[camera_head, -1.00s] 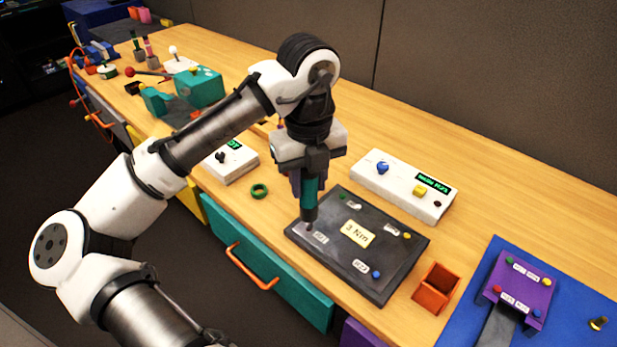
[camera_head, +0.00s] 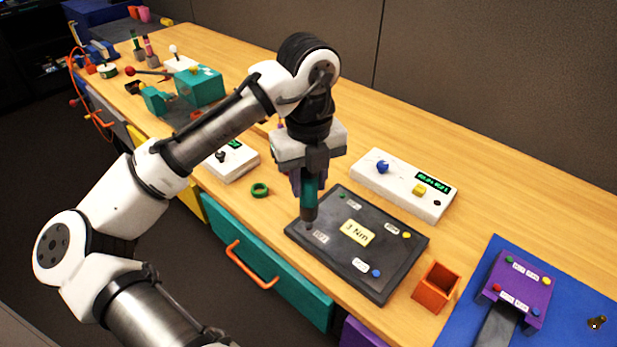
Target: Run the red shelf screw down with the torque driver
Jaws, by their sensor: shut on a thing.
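My gripper (camera_head: 313,168) is shut on the torque driver (camera_head: 310,192), which has a teal body and a dark lower end. The driver stands about upright, its tip at the left corner of the dark panel (camera_head: 393,282), beside a small white label. The panel bears a yellow "3 Nm" label. Green, yellow (camera_head: 407,235) and blue (camera_head: 376,273) screw heads show on it; no red one is clearly visible there, and the driver covers the spot at its tip. Whether the tip is seated on a screw cannot be told.
A white box (camera_head: 378,186) with blue and yellow knobs and a green display stands behind the panel. An orange open bin (camera_head: 433,291) is to its right. Farther right, a purple block (camera_head: 523,277) with coloured heads, one red, lies on a blue mat (camera_head: 566,307). A green ring (camera_head: 260,190) lies left.

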